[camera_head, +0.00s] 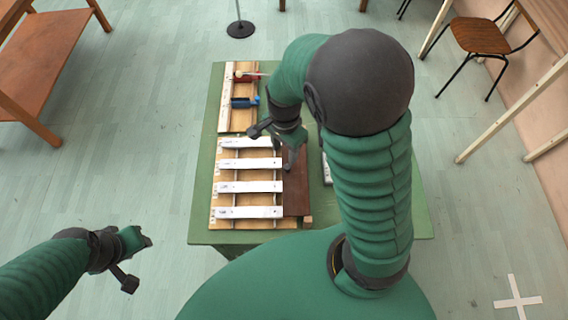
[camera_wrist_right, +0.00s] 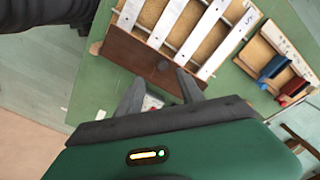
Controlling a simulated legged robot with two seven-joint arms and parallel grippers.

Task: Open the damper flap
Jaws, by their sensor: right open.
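The damper flap is a dark brown panel (camera_head: 297,190) along the right side of the board with white bars (camera_head: 250,186). In the right wrist view the flap (camera_wrist_right: 143,58) lies along the ends of the bars, just beyond my fingers. I cannot tell its exact tilt. My right gripper (camera_head: 290,155) is near the flap's far end, and in the right wrist view (camera_wrist_right: 162,82) its fingers are apart with nothing held. Contact with the flap cannot be told. My left gripper (camera_head: 140,262) is over the floor left of the table, away from the flap; its jaws are unclear.
A smaller board (camera_head: 226,115) with a red and a blue piece (camera_head: 243,102) lies beyond the bars on the green table (camera_head: 204,208). The table's left strip is clear.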

